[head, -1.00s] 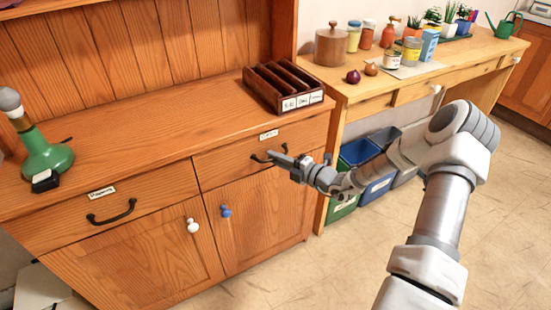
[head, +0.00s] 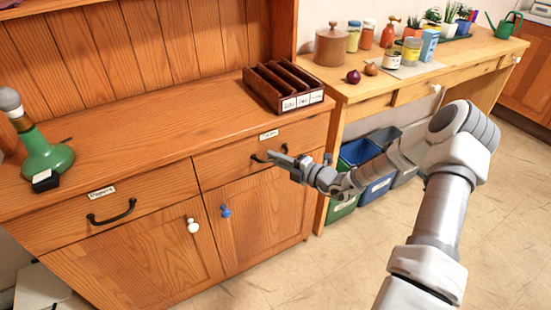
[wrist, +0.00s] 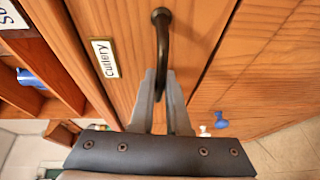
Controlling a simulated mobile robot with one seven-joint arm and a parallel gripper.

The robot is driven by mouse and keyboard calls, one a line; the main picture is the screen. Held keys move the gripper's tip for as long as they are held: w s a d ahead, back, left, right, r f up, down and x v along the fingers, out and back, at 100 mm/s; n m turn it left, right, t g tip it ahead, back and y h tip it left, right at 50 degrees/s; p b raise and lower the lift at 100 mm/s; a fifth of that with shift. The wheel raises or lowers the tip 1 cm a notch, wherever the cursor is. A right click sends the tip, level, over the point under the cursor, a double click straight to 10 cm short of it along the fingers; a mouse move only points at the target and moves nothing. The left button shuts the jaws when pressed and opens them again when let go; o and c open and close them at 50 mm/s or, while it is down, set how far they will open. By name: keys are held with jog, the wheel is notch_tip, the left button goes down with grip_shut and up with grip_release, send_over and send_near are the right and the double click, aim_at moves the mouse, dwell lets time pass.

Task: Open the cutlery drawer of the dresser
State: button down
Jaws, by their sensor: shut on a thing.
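The dresser (head: 130,160) is orange-brown wood with two drawers side by side above two doors. The cutlery drawer (head: 226,164) is the right one; its front looks flush with the dresser. Its white label (head: 268,135) reads "Cutlery" in the wrist view (wrist: 105,58). Its dark bow handle (head: 259,158) also shows in the wrist view (wrist: 162,32). My gripper (head: 272,155) is at this handle. In the wrist view my gripper's two fingers (wrist: 162,80) lie on either side of the handle bar, shut on it. The handle's far end is hidden between the fingers.
The left drawer has a dark handle (head: 111,213). The doors below have a white knob (head: 193,226) and a blue knob (head: 225,211). A dark divided box (head: 262,92) and a green bottle-like object (head: 45,156) stand on top. Bins (head: 378,188) stand right of the dresser.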

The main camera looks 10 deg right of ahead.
jog(key=s+d+p, duration=0.4)
jog(key=s+p, duration=0.1)
jog(key=s, duration=0.7)
jog(key=s+d+p, duration=0.3)
jog(key=s+p, duration=0.2)
jog(key=s, duration=0.7)
jog(key=shift+d, duration=0.4)
jog(key=c, duration=0.9)
grip_release()
jog(key=p+v, duration=0.1)
jog(key=v, duration=1.6)
jog(key=shift+s, duration=0.25)
jog(key=shift+r, duration=0.1)
